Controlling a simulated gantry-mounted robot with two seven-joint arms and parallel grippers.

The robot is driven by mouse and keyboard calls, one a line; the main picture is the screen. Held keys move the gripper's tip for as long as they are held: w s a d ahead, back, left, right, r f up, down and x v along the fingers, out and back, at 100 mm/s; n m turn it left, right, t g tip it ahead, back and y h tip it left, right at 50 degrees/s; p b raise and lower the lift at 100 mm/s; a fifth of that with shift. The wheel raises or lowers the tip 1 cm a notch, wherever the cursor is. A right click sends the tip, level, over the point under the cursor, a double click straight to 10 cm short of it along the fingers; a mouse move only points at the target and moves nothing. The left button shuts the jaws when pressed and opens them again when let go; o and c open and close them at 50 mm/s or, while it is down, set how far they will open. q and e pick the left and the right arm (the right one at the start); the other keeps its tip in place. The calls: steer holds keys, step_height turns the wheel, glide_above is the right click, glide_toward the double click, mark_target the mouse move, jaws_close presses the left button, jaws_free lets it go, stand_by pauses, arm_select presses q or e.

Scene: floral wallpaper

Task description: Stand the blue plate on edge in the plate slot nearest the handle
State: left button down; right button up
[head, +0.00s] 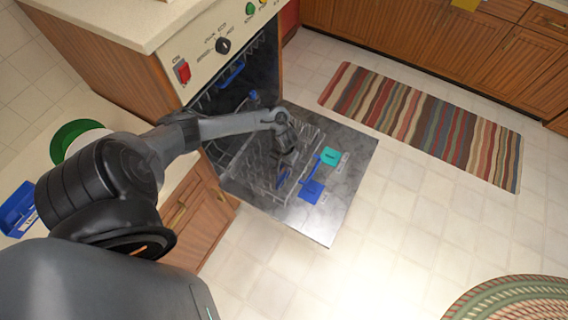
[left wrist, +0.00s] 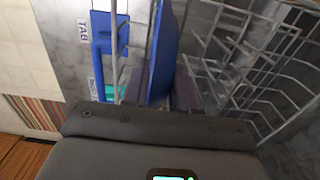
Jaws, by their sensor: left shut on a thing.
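My left gripper (head: 285,165) reaches down into the wire dish rack (head: 262,180) over the open dishwasher door. It is shut on the blue plate (left wrist: 164,50), which shows edge-on and upright between the fingers in the left wrist view. In the head view only a small blue part of the plate (head: 283,179) shows below the gripper. Rack wires stand close on both sides of it. The blue handle (head: 312,189) is on the rack's right side, and it also shows left of the plate in the left wrist view (left wrist: 102,45). Whether the plate rests in a slot is hidden.
The dishwasher door (head: 335,205) lies open beneath the rack, with a teal tag (head: 330,156) near the handle. A green plate (head: 66,134) and a blue holder (head: 18,209) are on the left counter. A striped rug (head: 420,120) lies on the clear floor.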

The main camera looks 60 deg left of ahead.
arm_select(q)
steer(key=c, duration=0.8)
jaws_free()
step_height(320, 180, up, 9)
steer(key=p, duration=0.3)
steer(key=shift+r+p, duration=0.2)
steer(key=shift+p, duration=0.15)
steer(key=shift+r, duration=0.75)
